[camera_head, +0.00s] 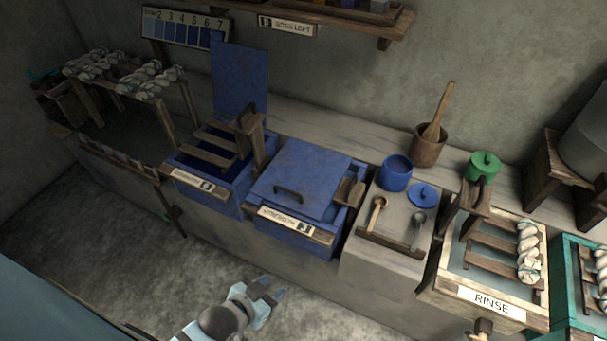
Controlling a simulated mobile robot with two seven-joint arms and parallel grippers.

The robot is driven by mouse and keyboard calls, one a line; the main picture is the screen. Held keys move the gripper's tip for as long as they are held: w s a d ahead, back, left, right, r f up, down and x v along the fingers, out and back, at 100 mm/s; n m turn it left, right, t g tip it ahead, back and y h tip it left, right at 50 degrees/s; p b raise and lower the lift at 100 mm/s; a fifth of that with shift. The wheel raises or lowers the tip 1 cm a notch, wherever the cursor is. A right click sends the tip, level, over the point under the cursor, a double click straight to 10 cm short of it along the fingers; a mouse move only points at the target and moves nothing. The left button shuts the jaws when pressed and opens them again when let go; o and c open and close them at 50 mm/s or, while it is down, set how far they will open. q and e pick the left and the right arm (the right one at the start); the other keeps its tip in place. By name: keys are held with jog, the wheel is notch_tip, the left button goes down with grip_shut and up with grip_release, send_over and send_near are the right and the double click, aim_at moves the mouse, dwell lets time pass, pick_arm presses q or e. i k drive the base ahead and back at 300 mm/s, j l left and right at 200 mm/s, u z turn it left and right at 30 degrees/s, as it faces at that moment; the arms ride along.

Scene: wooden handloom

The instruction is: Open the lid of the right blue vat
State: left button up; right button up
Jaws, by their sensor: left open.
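The right blue vat (343,217) stands in the middle of the row, with a wooden label on its front. Its flat blue lid (305,170) lies shut over the top, with a dark bar handle (288,193) near the front edge. My left gripper (273,287) is open and empty, in front of and below this vat, well apart from the handle. The left blue vat (218,200) has its lid (240,78) standing upright at the back. My right gripper is not seen.
A grey block right of the vat holds a blue pot (396,173), a small blue lid (422,195) and spoons. A mortar (429,148) stands behind. The RINSE vat (447,276) is farther right. Bare floor (190,272) lies in front.

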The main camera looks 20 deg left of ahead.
aim_at(304, 178)
jog(key=u, duration=0.65)
jog(key=i+j+u, duration=0.1)
jog(key=j+u, duration=0.2)
jog(key=u, duration=0.15)
jog(key=i+j+u, duration=0.15)
jog(key=u, duration=0.35)
jog(key=j, duration=0.1)
